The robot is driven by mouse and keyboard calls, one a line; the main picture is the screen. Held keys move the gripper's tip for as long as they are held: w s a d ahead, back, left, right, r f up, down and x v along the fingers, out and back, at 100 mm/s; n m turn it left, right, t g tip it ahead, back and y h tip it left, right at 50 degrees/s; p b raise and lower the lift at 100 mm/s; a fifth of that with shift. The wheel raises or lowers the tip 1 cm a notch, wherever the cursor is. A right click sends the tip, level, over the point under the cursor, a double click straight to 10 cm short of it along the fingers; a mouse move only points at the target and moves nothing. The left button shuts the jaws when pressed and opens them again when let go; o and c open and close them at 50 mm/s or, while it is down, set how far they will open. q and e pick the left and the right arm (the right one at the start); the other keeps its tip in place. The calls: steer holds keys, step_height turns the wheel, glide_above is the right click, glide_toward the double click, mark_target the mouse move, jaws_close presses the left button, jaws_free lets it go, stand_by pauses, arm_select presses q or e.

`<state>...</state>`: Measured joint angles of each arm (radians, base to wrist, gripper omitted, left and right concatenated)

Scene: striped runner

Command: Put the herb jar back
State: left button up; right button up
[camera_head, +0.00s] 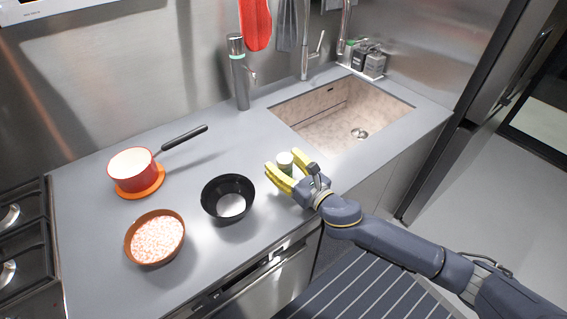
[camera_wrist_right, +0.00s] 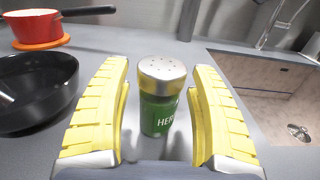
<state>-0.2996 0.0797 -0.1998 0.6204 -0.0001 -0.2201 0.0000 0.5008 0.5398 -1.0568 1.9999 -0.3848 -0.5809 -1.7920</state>
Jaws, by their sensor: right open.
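The herb jar (camera_wrist_right: 160,105) is green with a silver, holed cap and a label reading "HER". It stands upright on the grey counter. In the head view its pale cap (camera_head: 285,158) shows between the yellow fingers. My right gripper (camera_head: 291,171) is open around the jar, one finger on each side. In the right wrist view the right gripper (camera_wrist_right: 160,120) shows gaps between both fingers and the jar. My left gripper is not in view.
A black bowl (camera_head: 229,187) stands just left of the jar, and a brown bowl (camera_head: 155,221) is further left. A red pot (camera_head: 132,166) sits on an orange trivet (camera_head: 146,189). The sink (camera_head: 330,132) lies behind to the right, with containers (camera_head: 374,66) beyond it.

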steer(key=v, duration=1.2)
steer(key=shift+r, duration=0.15)
steer(key=shift+d, duration=0.1)
